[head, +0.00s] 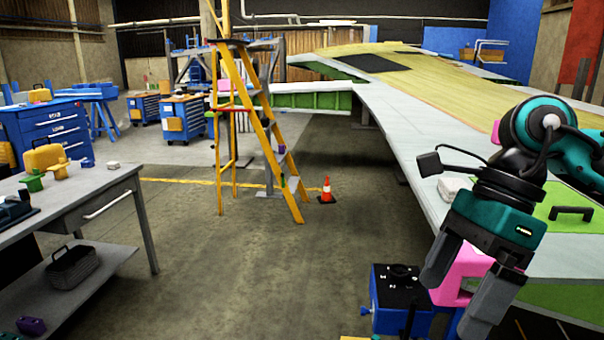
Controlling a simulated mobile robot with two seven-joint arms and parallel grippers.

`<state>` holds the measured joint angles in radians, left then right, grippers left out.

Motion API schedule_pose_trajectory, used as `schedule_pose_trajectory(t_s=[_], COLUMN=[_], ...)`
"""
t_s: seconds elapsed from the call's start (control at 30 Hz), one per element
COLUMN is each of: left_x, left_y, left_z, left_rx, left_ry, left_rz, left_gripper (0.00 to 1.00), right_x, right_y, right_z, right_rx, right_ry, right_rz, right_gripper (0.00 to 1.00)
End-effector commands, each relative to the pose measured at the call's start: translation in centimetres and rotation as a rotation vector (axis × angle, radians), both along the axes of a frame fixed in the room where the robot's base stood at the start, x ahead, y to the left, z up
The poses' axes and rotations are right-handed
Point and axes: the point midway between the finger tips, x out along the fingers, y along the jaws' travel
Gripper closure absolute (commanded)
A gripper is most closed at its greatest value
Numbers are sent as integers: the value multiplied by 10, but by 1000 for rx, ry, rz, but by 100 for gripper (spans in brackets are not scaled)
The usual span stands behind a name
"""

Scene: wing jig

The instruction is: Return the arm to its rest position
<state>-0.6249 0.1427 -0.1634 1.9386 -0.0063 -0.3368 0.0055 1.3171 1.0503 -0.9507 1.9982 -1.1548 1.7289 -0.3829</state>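My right arm comes in from the right edge in the head view. Its gripper (452,308) points down beside the wing's near edge, with its two dark fingers spread apart. A pink part (462,264) shows between and behind the fingers; I cannot tell whether they touch it. My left arm and gripper are not in view.
The long wing (400,115) fills the right side, with a green panel (560,215) and black handle near my arm. A blue box (390,318) is below the gripper. A yellow ladder (262,125), an orange cone (327,188) and a grey workbench (85,195) surround open floor.

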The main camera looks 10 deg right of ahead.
Motion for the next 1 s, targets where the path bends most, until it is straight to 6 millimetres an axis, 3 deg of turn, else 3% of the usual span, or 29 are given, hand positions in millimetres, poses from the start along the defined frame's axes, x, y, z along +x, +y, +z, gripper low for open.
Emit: schedule_pose_trajectory(t_s=[0.13,0.3,0.5,0.63,0.77,0.87,1.0], left_x=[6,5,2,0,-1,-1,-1], left_y=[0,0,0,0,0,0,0], left_z=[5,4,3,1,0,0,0], left_rx=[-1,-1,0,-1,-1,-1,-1], left_ry=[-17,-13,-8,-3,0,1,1], left_rz=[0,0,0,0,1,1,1], left_gripper=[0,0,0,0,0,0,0], right_x=[-11,-20,-6,20,51,72,84], right_y=[64,128,167,170,156,137,103], right_z=[-15,-10,6,4,-20,-57,-133], right_rx=[282,650,1054,1283,1474,1592,1703], right_ry=[157,402,746,991,1242,1436,1694], right_rz=[-9,-112,-359,-590,-877,-1136,-1555], right_gripper=[0,0,0,0,0,0,0])
